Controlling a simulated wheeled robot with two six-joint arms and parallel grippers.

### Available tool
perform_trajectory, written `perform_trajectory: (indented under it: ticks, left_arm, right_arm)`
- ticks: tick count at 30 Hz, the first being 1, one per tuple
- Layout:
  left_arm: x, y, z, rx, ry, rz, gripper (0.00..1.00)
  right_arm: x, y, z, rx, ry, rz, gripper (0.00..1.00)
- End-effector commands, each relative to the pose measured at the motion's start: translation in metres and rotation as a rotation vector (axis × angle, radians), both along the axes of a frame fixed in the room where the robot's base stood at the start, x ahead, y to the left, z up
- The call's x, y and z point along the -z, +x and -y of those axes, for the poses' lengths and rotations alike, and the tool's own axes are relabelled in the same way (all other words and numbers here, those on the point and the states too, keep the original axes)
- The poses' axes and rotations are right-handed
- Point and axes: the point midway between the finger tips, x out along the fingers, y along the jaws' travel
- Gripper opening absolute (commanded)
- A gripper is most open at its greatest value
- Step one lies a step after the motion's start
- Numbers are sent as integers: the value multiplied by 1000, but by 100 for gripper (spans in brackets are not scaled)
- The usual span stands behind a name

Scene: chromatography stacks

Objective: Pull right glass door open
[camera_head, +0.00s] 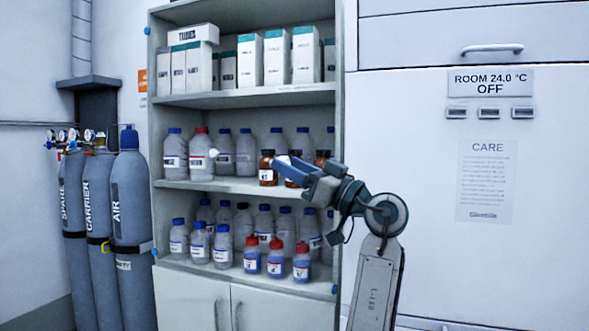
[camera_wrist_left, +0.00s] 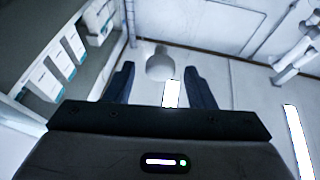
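The glass doors of the shelf cabinet (camera_head: 243,97) are hard to see, since the glass is clear. Blue corner fittings show at its sides, one (camera_head: 333,290) at the lower right. A white round knob (camera_head: 213,153) shows in front of the middle shelf, left of my left gripper (camera_head: 281,163). The gripper reaches in front of the right half of the cabinet and hides part of that area. In the left wrist view its fingers are spread, with a pale knob (camera_wrist_left: 160,65) between and beyond the tips. I cannot tell whether this is the same knob. My right gripper is out of view.
Bottles (camera_head: 175,155) and white boxes (camera_head: 277,58) stand on the shelves. Grey gas cylinders (camera_head: 131,190) stand at the left. A large white unit (camera_head: 430,130) with a handle (camera_head: 492,48) stands at the right. Lower cupboard doors (camera_head: 270,308) lie below the shelves.

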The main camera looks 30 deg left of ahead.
Motion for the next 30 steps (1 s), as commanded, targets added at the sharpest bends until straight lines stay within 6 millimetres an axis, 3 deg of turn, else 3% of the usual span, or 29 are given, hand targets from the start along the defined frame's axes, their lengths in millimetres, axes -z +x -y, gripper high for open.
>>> perform_trajectory:
  ticks: [9,16,24,30]
  left_arm:
    - [7,2,11,4,-2,-1,49]
    - [26,5,53,5,-2,-2,49]
    - [40,8,92,2,-1,-2,49]
    - [42,8,100,1,0,0,49]
  right_arm:
    - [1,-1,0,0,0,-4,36]
    - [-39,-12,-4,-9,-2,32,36]
    - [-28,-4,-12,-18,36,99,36]
    - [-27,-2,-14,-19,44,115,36]
